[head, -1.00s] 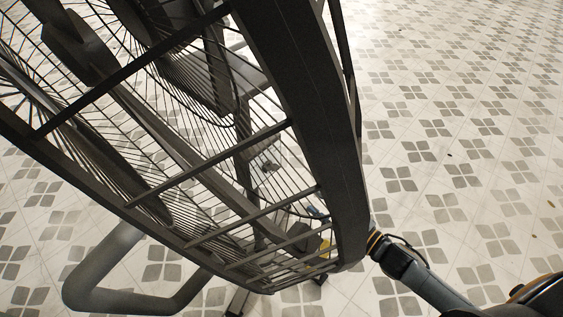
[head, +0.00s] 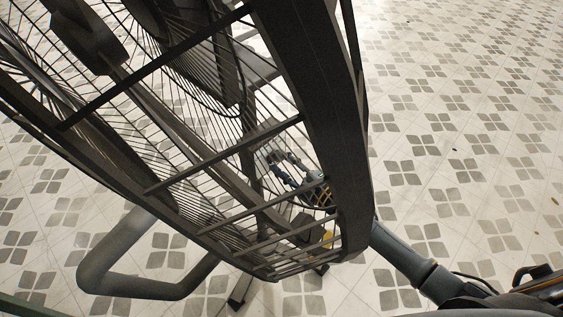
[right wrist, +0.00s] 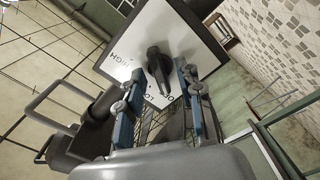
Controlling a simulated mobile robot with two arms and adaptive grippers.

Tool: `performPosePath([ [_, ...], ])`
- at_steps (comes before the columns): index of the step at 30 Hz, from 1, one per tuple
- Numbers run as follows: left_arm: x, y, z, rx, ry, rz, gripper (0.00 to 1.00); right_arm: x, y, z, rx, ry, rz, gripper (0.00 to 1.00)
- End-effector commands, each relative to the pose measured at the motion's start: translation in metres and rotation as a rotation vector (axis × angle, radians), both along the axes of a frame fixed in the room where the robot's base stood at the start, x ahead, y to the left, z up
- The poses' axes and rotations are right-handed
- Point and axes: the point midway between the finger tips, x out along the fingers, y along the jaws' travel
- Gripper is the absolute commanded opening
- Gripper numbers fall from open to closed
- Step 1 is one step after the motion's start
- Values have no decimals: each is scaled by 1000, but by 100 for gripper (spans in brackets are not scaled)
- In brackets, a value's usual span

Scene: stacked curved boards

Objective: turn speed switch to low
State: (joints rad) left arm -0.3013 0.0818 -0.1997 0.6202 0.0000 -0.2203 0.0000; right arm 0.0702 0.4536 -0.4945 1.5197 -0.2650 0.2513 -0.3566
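A large dark fan (head: 325,110) with a wire cage fills the left and middle of the head view. Its speed switch shows in the right wrist view as a black knob (right wrist: 155,60) on a white panel (right wrist: 185,45). The lettering "HIGH" and part of "LOW" can be read on the panel. My right gripper (right wrist: 161,72) is open, its two blue-sided fingers on either side of the knob's lower part; I cannot tell whether they touch it. In the head view the right gripper (head: 285,165) shows through the cage, behind the fan. My left gripper is not in view.
A bent grey tube (head: 130,288) stands out below the fan at lower left.

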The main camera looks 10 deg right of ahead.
Motion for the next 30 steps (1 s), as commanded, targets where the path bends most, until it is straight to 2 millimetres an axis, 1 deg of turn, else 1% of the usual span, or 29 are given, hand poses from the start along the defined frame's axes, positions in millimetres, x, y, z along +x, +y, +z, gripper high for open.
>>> performPosePath([
  [3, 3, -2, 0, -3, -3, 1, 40, 3, 2, 0, -1, 1, 0, 36],
  [10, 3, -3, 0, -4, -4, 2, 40, 4, 2, 0, -1, 1, 0, 36],
  [11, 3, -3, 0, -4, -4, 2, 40, 4, 2, 0, -1, 1, 0, 30],
  [12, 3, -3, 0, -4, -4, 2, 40, 4, 2, 0, -1, 1, 0, 22],
  [14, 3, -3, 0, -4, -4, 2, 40, 3, 2, 0, 0, 0, -1, 9],
  [15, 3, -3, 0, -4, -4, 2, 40, 3, 2, 0, -1, 1, 0, 1],
  [16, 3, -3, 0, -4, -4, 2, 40, 3, 2, 0, 0, 0, -1, 0],
  [25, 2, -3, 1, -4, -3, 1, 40, 3, 2, 0, 12, 9, 0, 0],
  [30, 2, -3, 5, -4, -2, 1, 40, 3, 2, 1, 63, 43, 1, 0],
])
